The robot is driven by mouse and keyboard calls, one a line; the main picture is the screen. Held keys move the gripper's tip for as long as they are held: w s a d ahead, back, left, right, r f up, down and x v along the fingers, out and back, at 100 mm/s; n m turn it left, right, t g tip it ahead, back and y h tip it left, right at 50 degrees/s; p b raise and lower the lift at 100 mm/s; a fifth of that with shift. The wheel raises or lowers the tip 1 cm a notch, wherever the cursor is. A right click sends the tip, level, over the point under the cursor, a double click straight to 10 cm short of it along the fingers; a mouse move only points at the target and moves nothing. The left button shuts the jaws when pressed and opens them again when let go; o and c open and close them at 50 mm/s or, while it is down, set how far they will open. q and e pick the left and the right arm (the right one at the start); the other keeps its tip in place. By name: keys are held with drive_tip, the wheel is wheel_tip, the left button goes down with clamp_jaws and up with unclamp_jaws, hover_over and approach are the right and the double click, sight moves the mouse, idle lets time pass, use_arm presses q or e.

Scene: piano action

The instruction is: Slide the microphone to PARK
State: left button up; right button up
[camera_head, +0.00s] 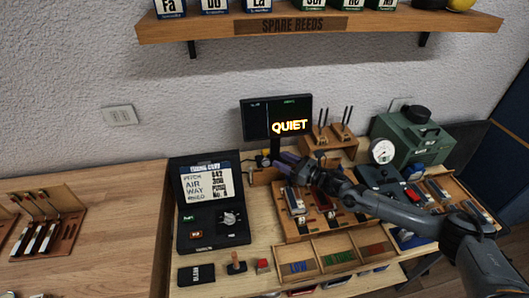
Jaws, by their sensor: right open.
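My right gripper (284,164) reaches in from the right, with its arm passing over the bench. It is open, and its fingertips point left, just below the dark screen (276,117) that reads "QUIET". A small wooden block (264,176) is just left of and below the fingertips. I cannot clearly make out the microphone or a PARK mark; the gripper and arm cover part of that area. My left gripper is not in view.
A black tuning case (185,233) stands open at the left. A wooden rack (291,229) lies under my arm, with a sorting tray (308,262) in front. A green machine (422,137) stands at the back right. A "SPARE REEDS" shelf (400,24) hangs above.

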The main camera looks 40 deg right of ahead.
sight(265, 150)
drive_tip(key=x, duration=0.8)
drive_tip(key=shift+w, duration=0.15)
clamp_jaws()
